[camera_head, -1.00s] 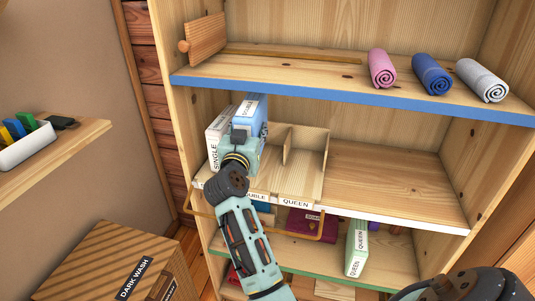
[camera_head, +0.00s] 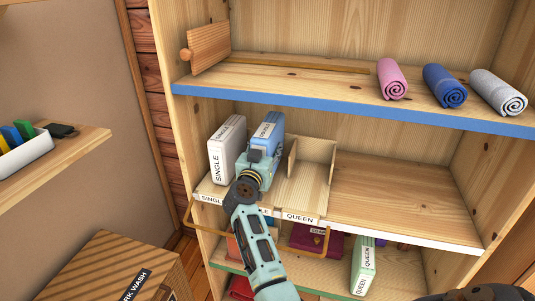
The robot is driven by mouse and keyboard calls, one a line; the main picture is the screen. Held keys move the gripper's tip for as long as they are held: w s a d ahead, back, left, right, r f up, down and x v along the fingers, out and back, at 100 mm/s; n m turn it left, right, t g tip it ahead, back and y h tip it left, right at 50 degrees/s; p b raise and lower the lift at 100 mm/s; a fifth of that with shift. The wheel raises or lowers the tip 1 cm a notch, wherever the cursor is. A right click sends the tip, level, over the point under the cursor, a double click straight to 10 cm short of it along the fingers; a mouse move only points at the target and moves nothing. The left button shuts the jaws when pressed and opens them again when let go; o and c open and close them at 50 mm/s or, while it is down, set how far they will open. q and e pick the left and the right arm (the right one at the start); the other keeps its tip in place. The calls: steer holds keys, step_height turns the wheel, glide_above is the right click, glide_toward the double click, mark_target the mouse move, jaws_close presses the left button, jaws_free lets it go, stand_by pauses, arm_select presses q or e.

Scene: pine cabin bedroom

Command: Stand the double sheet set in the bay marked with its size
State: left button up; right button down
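The double sheet set is a blue package (camera_head: 271,124) with a white label, upright in the middle part of the wooden divider rack (camera_head: 318,150) on the middle shelf. A white SINGLE package (camera_head: 227,150) stands in the left bay. The QUEEN bay (camera_head: 305,190) on the right is empty. My arm mostly covers the middle bay's label.
The white-edged middle shelf (camera_head: 400,200) is clear right of the rack. Above, a blue-edged shelf (camera_head: 330,88) holds rolled towels (camera_head: 445,85). Below are a green-white QUEEN package (camera_head: 364,265) and a maroon item (camera_head: 318,242). A DARK WASH box (camera_head: 115,265) stands lower left.

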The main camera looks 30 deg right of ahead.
steer(key=shift+f, duration=0.25)
arm_select(q)
steer(key=shift+w+d+r, duration=0.1)
steer(key=shift+w, duration=0.7)
arm_select(e)
steer(key=shift+f, duration=0.4)
arm_select(q)
steer(key=shift+s, duration=0.2)
arm_select(e)
steer(key=shift+f, duration=0.2)
steer(key=c, duration=0.9)
jaws_free()
steer(key=shift+f, duration=0.1)
